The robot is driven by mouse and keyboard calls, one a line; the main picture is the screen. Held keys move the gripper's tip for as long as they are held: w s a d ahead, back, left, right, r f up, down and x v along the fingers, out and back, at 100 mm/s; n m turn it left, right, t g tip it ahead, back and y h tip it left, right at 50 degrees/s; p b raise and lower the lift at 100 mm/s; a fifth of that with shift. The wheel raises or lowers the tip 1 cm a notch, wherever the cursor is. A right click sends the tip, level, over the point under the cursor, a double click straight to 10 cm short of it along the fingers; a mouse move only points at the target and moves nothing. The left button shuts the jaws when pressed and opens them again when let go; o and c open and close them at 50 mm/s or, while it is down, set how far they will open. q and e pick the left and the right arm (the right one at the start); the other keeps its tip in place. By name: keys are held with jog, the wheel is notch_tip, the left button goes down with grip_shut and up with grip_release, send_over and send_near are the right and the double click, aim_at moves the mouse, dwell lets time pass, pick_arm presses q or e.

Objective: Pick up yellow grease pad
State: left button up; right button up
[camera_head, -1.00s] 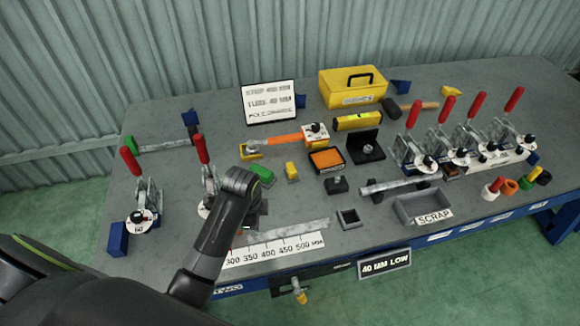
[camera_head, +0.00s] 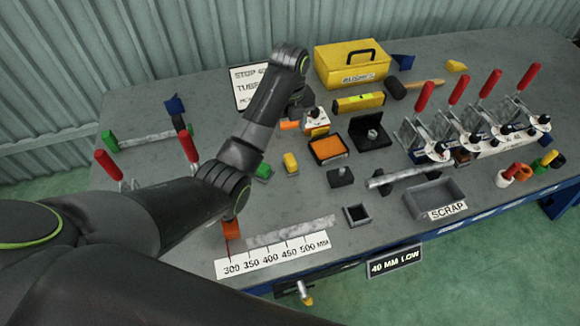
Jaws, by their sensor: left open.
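A small yellow block (camera_head: 290,163) lies on the bench just right of a green block (camera_head: 263,171); it may be the grease pad. Another small yellow piece (camera_head: 457,66) lies at the back right, and I cannot tell for sure which is the pad. My left gripper (camera_head: 297,113) is open, hanging below its wrist above the bench, behind the first yellow block and left of the yellow level. Its fingertips are small and partly hidden by my arm. My right gripper is not in view.
A yellow toolbox (camera_head: 351,66), yellow level (camera_head: 359,103) and orange pad in a black tray (camera_head: 328,148) stand nearby. Several red-handled clamps (camera_head: 453,123) line the right. A grey scrap bin (camera_head: 434,199) and ruler strip (camera_head: 272,256) are near the front.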

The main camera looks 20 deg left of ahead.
pick_arm(q)
jog(key=b, duration=0.2)
send_near(290, 159)
notch_tip(290, 159, down, 4)
jog(key=shift+s+r+p, duration=0.1)
jog(key=shift+p, duration=0.2)
jog(key=shift+f, duration=1.25)
jog(key=shift+f+p, duration=0.45)
jog(key=shift+f, duration=1.55)
grip_shut()
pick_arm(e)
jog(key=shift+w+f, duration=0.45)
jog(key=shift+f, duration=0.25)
